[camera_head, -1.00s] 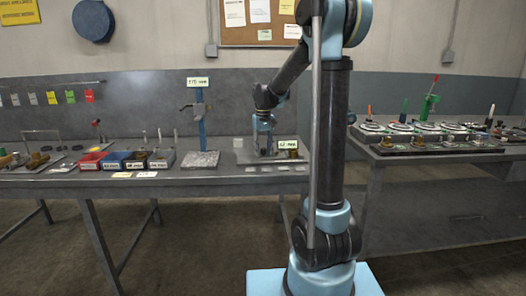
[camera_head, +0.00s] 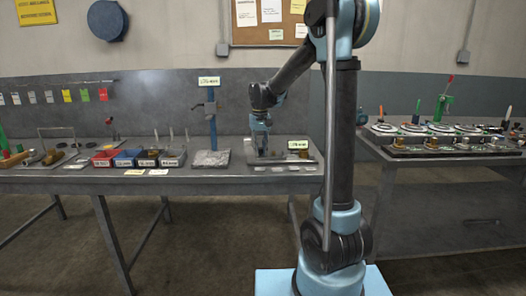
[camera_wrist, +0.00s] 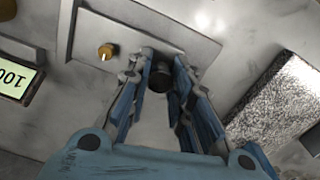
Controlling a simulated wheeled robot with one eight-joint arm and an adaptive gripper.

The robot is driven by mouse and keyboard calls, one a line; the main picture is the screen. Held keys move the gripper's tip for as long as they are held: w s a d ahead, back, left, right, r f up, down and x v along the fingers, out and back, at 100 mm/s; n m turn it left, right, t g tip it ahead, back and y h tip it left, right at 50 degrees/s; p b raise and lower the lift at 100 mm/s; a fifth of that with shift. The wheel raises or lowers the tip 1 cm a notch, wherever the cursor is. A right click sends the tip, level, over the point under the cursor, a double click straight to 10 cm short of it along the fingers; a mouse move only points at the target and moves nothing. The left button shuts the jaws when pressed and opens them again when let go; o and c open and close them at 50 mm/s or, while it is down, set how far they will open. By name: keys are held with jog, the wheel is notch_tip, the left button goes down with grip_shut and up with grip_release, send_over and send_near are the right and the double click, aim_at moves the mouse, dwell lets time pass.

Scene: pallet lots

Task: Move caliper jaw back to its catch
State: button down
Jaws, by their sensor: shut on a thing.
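My gripper (camera_head: 260,148) is low over the caliper fixture (camera_head: 284,161) on the left bench. In the wrist view my gripper (camera_wrist: 160,68) has its fingers closed around a dark round knob (camera_wrist: 160,77), which I take to be the grip of the caliper jaw. The jaw's body is mostly hidden by the fingers. A grey plate (camera_wrist: 198,48) lies under the fingertips, with a brass knob (camera_wrist: 106,52) standing on it to the left. A lit readout (camera_wrist: 20,80) shows at the left edge. The catch cannot be made out clearly.
A grey textured block (camera_wrist: 285,100) lies to the right in the wrist view. On the bench, a blue post (camera_head: 212,130) with a sign stands left of my gripper. Small bins (camera_head: 105,158) stand farther left. A second bench (camera_head: 440,165) with round fixtures is at right.

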jog(key=shift+a, duration=0.3)
jog(key=c, duration=1.4)
grip_release()
jog(key=shift+a, duration=0.1)
jog(key=shift+r, duration=0.1)
jog(key=shift+r, duration=0.2)
notch_tip(320, 180, up, 11)
jog(key=shift+w+r, duration=0.1)
jog(key=shift+r, duration=0.1)
